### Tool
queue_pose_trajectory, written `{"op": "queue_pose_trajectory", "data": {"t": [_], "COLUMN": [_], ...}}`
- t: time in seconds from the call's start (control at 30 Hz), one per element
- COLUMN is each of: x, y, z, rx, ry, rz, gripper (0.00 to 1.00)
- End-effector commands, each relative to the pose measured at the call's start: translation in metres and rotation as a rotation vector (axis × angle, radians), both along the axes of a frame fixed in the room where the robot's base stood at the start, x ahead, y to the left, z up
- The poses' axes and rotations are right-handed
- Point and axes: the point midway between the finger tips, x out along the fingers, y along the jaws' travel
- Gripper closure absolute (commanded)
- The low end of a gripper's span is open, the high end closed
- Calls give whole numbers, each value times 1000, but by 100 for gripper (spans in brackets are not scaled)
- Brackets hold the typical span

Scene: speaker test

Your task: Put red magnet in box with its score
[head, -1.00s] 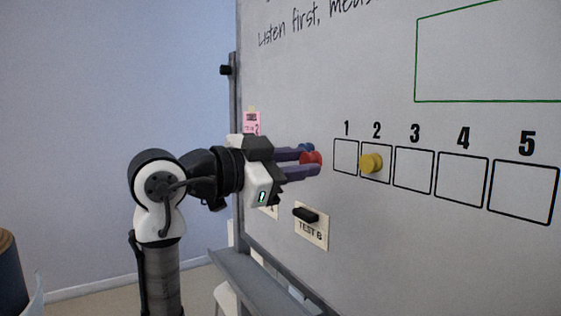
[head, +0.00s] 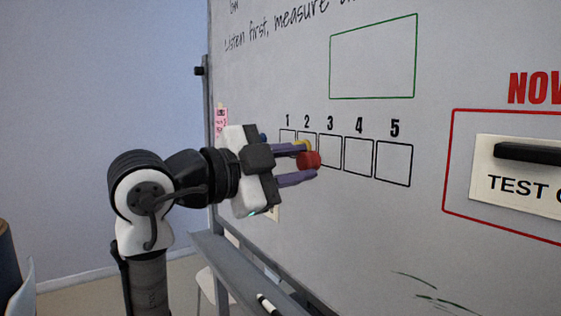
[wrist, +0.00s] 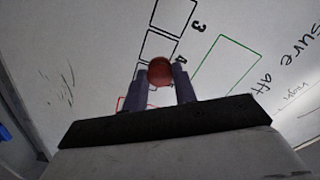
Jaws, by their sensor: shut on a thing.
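The red magnet (head: 309,160) is between the fingertips of my gripper (head: 306,163), which is shut on it. It also shows in the wrist view (wrist: 160,71), in front of the row of boxes. In the head view it overlaps the area by boxes 2 and 3; I cannot tell whether it touches the board. The numbered boxes run 1 to 5, with box 4 (head: 358,156) and box 5 (head: 394,164) empty.
The whiteboard (head: 400,240) has a green outlined box (head: 373,98) above the row. At right, a red frame under "NOW" holds a card reading "TEST" (head: 505,187) with a black magnet (head: 528,153). A tray ledge (head: 235,262) holding a marker (head: 267,305) runs below.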

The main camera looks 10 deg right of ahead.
Motion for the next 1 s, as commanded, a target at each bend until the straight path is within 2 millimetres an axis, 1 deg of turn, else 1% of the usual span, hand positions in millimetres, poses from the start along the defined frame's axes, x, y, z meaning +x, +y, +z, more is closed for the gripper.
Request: {"op": "queue_pose_trajectory", "data": {"t": [0.17, 0.37, 1.0], "x": [-3, -1, 16], "y": [-4, -11, -59], "z": [0, 0, 0], "rx": [9, 11, 10], "ry": [-26, -29, -27], "rz": [-8, -11, -11], "gripper": [89, 89, 89]}}
